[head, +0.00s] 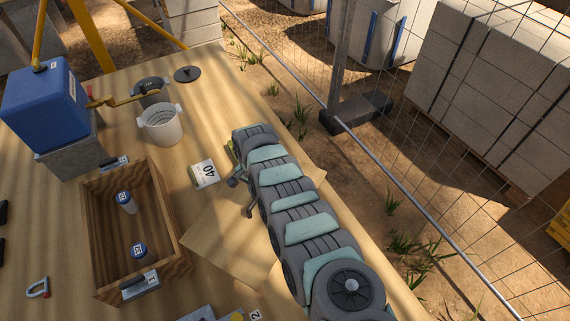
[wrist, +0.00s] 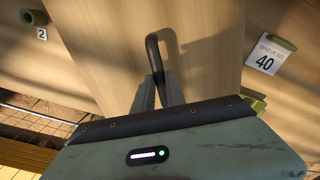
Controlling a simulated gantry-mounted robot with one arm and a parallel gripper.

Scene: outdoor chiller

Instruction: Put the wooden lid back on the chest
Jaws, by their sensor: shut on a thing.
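The open wooden chest (head: 95,245) stands on the table at the left in the head view. Inside are two small blue-capped containers (head: 126,203). The wooden lid (head: 228,248) is a flat light panel right of the chest, partly hidden under my arm. In the wrist view the lid (wrist: 105,40) has a dark bar handle (wrist: 153,50). My gripper (wrist: 158,95) is shut on this handle; in the head view my gripper (head: 243,193) is above the lid. I cannot tell whether the lid touches the table.
A white card marked 40 (head: 204,173) lies near the lid's far edge. A white bucket (head: 160,125), a dark pot (head: 150,92) and a blue water container (head: 45,103) stand behind the chest. Clamps sit on the chest's near and far ends. A wire fence runs along the right.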

